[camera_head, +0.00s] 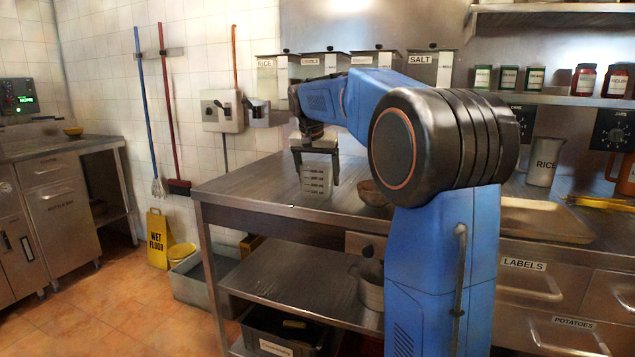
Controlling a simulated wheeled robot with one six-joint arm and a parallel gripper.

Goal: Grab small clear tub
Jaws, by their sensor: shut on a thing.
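A small clear tub (316,183), pale grey with ribbed or stacked-looking sides, is upright at the counter's left part. My gripper (317,178) points down over it from above. Its dark fingers stand on the left and right sides of the tub and are shut on it. The tub's upper part is partly hidden by the gripper. I cannot tell whether its base touches the steel counter (245,187) or is just above it.
A brown bowl (372,192) stands close right of the tub, partly behind my arm. Labelled bins, including SALT (430,68), line the wall behind. A RICE container (543,162) and a tray (545,220) are at right. The counter left of the tub is clear.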

